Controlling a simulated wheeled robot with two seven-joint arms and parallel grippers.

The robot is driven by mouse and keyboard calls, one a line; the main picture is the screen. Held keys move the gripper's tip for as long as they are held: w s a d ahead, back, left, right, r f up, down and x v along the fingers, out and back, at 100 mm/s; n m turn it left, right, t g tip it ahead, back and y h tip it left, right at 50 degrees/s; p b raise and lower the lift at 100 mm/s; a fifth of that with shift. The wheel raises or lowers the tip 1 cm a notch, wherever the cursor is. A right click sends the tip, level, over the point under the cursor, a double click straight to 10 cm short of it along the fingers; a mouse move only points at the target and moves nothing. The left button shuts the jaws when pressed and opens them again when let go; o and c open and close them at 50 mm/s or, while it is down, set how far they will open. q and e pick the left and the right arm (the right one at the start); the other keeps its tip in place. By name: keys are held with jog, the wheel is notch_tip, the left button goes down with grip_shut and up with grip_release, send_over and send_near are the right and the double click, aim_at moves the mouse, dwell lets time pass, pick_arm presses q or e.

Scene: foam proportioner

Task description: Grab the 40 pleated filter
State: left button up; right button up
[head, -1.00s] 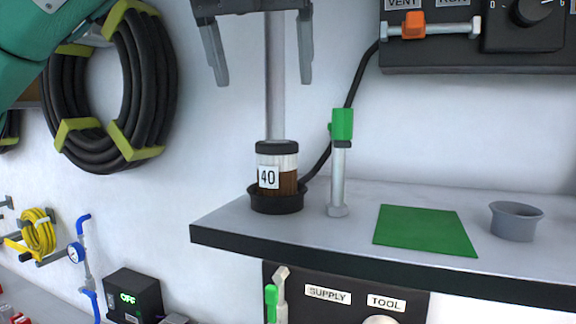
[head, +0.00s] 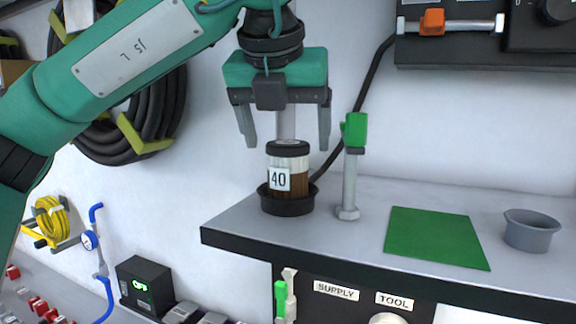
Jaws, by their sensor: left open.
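The pleated filter (head: 289,168) is a short cylinder with a black cap, a clear and brown body and a white label reading 40. It stands upright in a black round holder (head: 287,207) on the grey shelf. My left gripper (head: 286,142) points down with its two fingers apart, one on each side of the filter's cap in the picture. The fingertips show at about cap height, and nothing is held. My right gripper is not in view.
The grey shelf (head: 245,226) also bears a metal post with a green valve handle (head: 355,130), a green mat (head: 437,238) and a grey cup (head: 531,230). A black hose (head: 365,98) runs behind the filter. A control panel (head: 470,53) hangs at upper right.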

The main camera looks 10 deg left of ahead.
aim_at(285, 144)
pick_arm(q)
jog(key=p+x, duration=0.2)
jog(key=x, duration=0.1)
jog(key=shift+a+f+p, duration=0.1)
jog(key=shift+f+p, duration=0.2)
jog(key=shift+f, duration=0.15)
jog(key=shift+w+f, duration=0.15)
jog(key=shift+f, duration=0.2)
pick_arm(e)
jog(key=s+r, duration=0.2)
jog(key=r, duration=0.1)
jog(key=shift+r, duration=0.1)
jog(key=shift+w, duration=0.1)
pick_arm(q)
jog(key=c, duration=1.1)
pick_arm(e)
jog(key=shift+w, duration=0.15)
